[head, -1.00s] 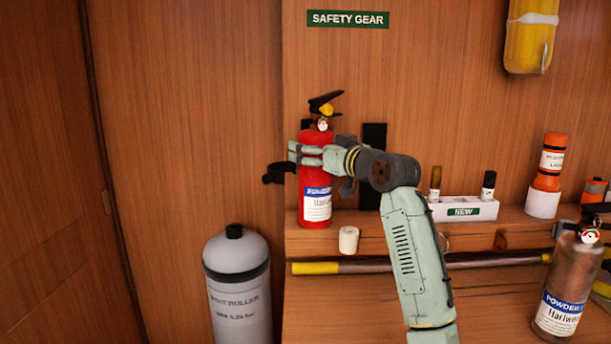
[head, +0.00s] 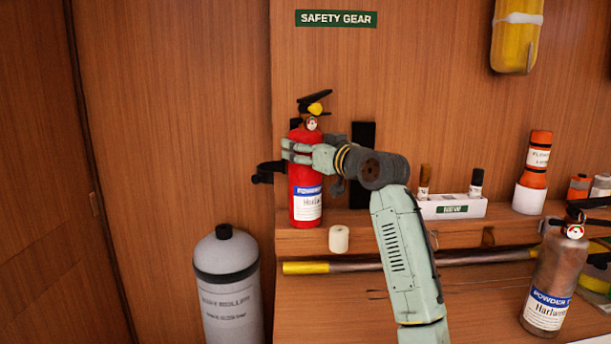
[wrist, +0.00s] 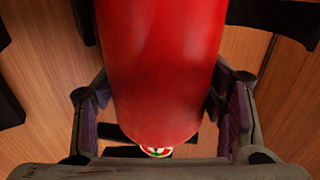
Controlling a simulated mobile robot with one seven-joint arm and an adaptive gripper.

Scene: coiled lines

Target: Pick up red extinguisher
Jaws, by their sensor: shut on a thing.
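The red extinguisher (head: 305,180) stands upright at the left end of the wooden shelf, with a black handle, a yellow part and a small gauge on top and a blue and white label low on its body. My gripper (head: 300,152) is shut around its upper body, coming from the right. In the wrist view the red cylinder (wrist: 165,60) fills the space between my two finger pads, and its gauge shows at the lower edge. Whether its base touches the shelf is hard to tell.
A black bracket (head: 268,172) sits left of the extinguisher. A white roll (head: 339,239) is at the shelf front. A grey cylinder (head: 228,295) stands below left. A white "NEW" box (head: 453,208), an orange canister (head: 536,160) and a brown extinguisher (head: 552,280) are to the right.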

